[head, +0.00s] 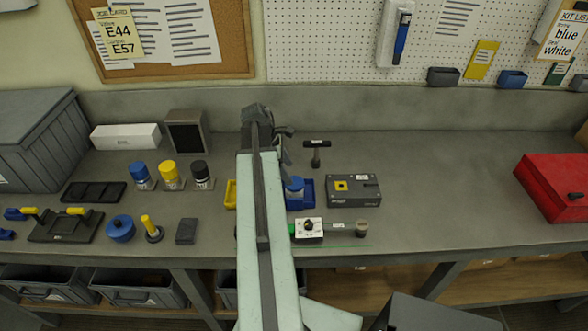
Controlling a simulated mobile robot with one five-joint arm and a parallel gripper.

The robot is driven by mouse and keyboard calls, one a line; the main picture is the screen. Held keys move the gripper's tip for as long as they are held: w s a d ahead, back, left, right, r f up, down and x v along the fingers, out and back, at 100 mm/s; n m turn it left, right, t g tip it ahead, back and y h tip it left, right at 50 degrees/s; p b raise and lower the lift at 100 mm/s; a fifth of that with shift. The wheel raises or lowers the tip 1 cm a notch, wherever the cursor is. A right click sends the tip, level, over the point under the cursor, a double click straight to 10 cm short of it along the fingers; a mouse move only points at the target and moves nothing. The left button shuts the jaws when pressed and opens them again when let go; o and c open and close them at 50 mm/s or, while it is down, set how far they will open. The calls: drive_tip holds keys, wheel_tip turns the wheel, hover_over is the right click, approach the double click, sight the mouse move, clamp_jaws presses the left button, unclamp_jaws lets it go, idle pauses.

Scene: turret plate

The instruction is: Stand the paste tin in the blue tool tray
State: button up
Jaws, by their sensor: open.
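The blue tool tray (308,201) lies on the bench just right of my arm, which hides its left side. A small round container with a blue top (295,184) shows within the tray's outline, close beside my arm. It may be the paste tin, but I see no readable label, and its base is hidden. My gripper (284,143) is beyond the tray, toward the back of the bench. It is open and apart from the container; its fingers are small and partly hidden by the wrist.
A yellow tray (230,194) is partly behind my arm. Several capped bottles (172,175) and a blue round object (120,228) are left. Bench right of the grey box is clear up to a red case (555,186).

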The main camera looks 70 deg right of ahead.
drive_tip(key=shift+p+v, duration=0.4)
drive_tip(key=shift+v, duration=0.8)
drive_tip(key=shift+f, duration=0.15)
drive_tip(key=w+a+f+m+t, duration=0.1)
drive_tip(key=w+a+m+t, duration=0.15)
drive_tip(key=w+a, duration=2.35)
drive_tip(key=a, duration=0.8)
drive_tip(key=w+a+m+t+y, duration=0.1)
drive_tip(key=w+a, duration=0.1)
drive_tip(key=a, duration=0.9)
drive_tip(key=w+a, duration=0.3)
drive_tip(key=a, duration=0.8)
drive_tip(key=shift+w+f+m+t+y, duration=0.3)
drive_tip(key=shift+w+f+m+t, duration=0.05)
drive_tip(key=shift+f, duration=0.05)
